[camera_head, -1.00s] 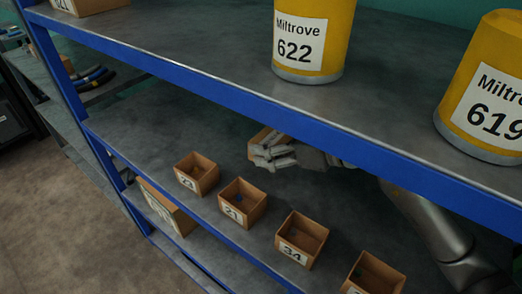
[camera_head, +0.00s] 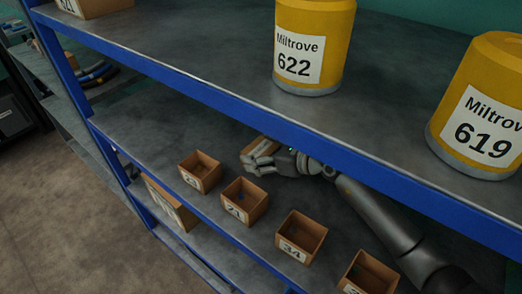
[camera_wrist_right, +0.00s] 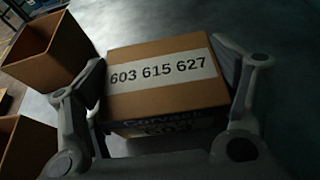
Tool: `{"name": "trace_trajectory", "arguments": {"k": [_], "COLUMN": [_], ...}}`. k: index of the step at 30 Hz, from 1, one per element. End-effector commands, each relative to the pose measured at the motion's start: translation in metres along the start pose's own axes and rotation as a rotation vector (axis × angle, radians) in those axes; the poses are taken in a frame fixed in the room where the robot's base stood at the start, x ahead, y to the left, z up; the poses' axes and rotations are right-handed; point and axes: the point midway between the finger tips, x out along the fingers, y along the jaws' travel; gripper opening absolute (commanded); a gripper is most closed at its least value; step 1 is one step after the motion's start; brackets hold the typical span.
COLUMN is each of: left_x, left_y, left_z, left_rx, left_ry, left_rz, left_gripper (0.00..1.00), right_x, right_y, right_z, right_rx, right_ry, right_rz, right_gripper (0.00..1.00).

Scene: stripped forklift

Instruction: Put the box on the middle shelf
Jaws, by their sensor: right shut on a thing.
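A small cardboard box (camera_wrist_right: 163,82) with a white label reading "603 615 627" sits between the two fingers of my right gripper (camera_wrist_right: 168,90) in the right wrist view. The fingers are shut on its sides. In the head view the box (camera_head: 259,147) shows only partly, behind my right gripper (camera_head: 262,160). Both are over the middle shelf (camera_head: 150,125), behind the row of open bins. I cannot tell whether the box touches the shelf. My left gripper does not show.
Several open cardboard bins, among them bin 71 (camera_head: 243,202) and bin 34 (camera_head: 301,238), line the front of the middle shelf. Yellow canisters 622 (camera_head: 313,45) and 619 (camera_head: 482,110) stand on the upper shelf, whose blue front beam (camera_head: 230,95) passes above my right arm. A larger box (camera_head: 170,205) sits on a lower shelf.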

Motion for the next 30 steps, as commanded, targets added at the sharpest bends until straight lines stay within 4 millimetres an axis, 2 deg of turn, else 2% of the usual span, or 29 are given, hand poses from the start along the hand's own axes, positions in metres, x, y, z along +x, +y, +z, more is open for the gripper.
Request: {"name": "trace_trajectory", "arguments": {"k": [8,9,13,26,30], "left_x": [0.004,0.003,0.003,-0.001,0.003], "left_y": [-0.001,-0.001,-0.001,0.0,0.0], "left_z": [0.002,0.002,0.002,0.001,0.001], "left_rx": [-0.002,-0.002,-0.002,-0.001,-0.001], "left_ry": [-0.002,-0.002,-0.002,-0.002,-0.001], "left_rz": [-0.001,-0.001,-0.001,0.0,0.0], "left_gripper": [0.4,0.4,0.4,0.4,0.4], "right_x": [0.001,0.001,0.001,-0.001,-0.014], "right_y": [0.0,0.0,0.0,0.0,-0.001], "right_z": [-0.002,-0.003,-0.002,0.002,-0.001], "right_rx": [-0.001,-0.001,-0.001,-0.001,-0.003], "right_ry": [-0.003,-0.001,0.0,-0.001,0.0], "right_rz": [0.0,0.0,0.0,0.0,-0.001], "right_gripper": [0.49,0.83,0.99,1.0,1.0]}}
